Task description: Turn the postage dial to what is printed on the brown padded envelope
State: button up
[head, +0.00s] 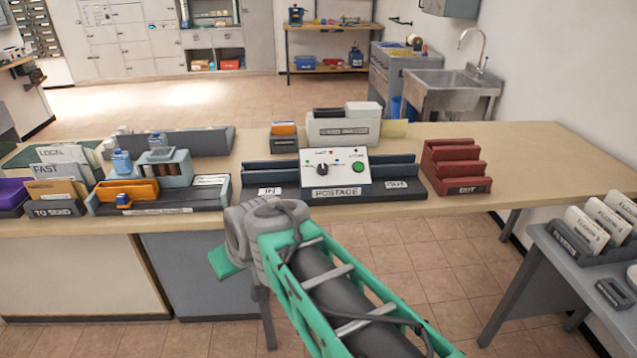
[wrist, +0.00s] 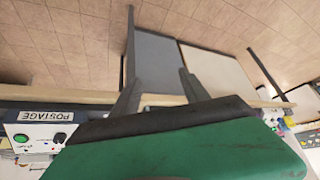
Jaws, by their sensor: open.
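The postage machine (head: 336,186) is a white box labelled POSTAGE on the long counter. Its black dial (head: 322,169) is on the left of its sloped face and a round green button (head: 358,166) on the right. The dial's setting is too small to read. The machine also shows at the left edge of the wrist view (wrist: 38,128). A tan envelope (head: 55,188) stands in the TO SEND tray; I cannot tell whether it is the padded one, and no print is legible. My gripper (wrist: 158,88) is open and empty, in front of the counter, apart from the machine.
Black IN and OUT trays (head: 270,180) flank the machine. A red rack (head: 456,166) stands to the right, and a grey stand with an orange box (head: 128,190) to the left. The right end of the counter (head: 560,165) is bare. A side table (head: 580,262) stands at front right.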

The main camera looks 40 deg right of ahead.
jog(key=w+d+f+m+t+h+b, duration=0.15)
jog(key=w+d+f+t+b, duration=0.3)
jog(key=w+d+b, duration=0.65)
jog(key=m+t+h+b, duration=0.2)
jog(key=t+h+b, duration=0.4)
jog(key=b, duration=0.3)
send_near(324, 170)
jog(key=shift+y, duration=0.25)
jog(key=x, duration=0.7)
jog(key=shift+w+d+r, duration=0.15)
jog(key=shift+w+d, duration=0.1)
jog(key=shift+w, duration=0.05)
jog(key=shift+w+d, duration=0.15)
jog(key=shift+w, duration=0.15)
grip_shut()
